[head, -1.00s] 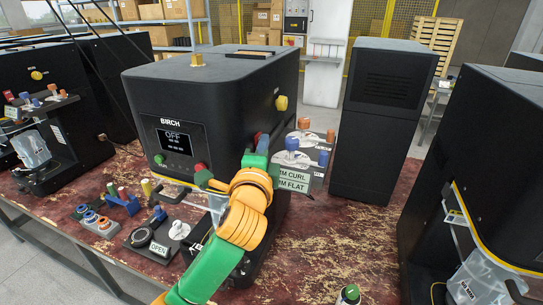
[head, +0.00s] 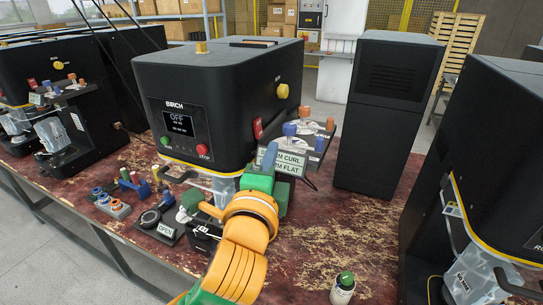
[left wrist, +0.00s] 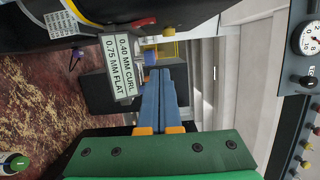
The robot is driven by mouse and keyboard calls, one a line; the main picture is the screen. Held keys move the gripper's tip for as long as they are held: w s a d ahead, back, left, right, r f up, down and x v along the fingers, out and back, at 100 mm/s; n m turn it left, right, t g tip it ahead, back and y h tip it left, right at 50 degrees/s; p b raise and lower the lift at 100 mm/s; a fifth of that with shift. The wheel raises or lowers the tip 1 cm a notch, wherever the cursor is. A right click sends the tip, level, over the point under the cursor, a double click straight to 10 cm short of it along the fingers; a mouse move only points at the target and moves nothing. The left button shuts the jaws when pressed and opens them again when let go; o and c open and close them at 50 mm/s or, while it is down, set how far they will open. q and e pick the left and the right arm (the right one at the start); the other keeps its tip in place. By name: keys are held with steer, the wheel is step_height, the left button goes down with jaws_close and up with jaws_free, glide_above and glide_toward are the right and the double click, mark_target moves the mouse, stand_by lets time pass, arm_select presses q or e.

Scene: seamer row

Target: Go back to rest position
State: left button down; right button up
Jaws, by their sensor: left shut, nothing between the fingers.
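My left gripper (head: 269,157) is in front of the right side of the black BIRCH seamer (head: 225,85), near the sign reading "MM CURL, MM FLAT" (head: 286,163). Its blue fingers are together with nothing between them, and they also show shut in the left wrist view (left wrist: 159,72). The orange and green left arm comes up from the bottom of the head view and hides part of the seamer's lower front. My right gripper is in neither view.
An "OPEN" plate with a dial (head: 160,225) and a coloured knob rack (head: 135,183) stand left of my arm. A white jar with a green lid (head: 343,288) stands at the right front. A tall black cabinet (head: 380,120) stands behind. The table between them is bare.

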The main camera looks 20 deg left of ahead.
arm_select(q)
steer(key=s+f+n+g+h, duration=0.1)
steer(key=s+f+n+g, duration=0.25)
steer(key=f, duration=0.75)
steer(key=s+f+n+g+h, duration=0.2)
steer(key=f+n+g, duration=0.15)
steer(key=f, duration=0.85)
steer(key=s+a+f+n+g+h, duration=0.1)
steer(key=s+f+n+g, duration=0.6)
steer(key=s+f, duration=0.7)
steer(key=s+f+g, duration=0.2)
steer(key=s+f, duration=0.1)
steer(key=f, duration=1.2)
steer(key=s+a+f, duration=0.2)
steer(key=s+f, duration=0.9)
steer(key=s, duration=0.1)
steer(key=shift+s+a+g, duration=0.2)
steer(key=shift+s+g, duration=0.05)
steer(key=shift+g, duration=0.15)
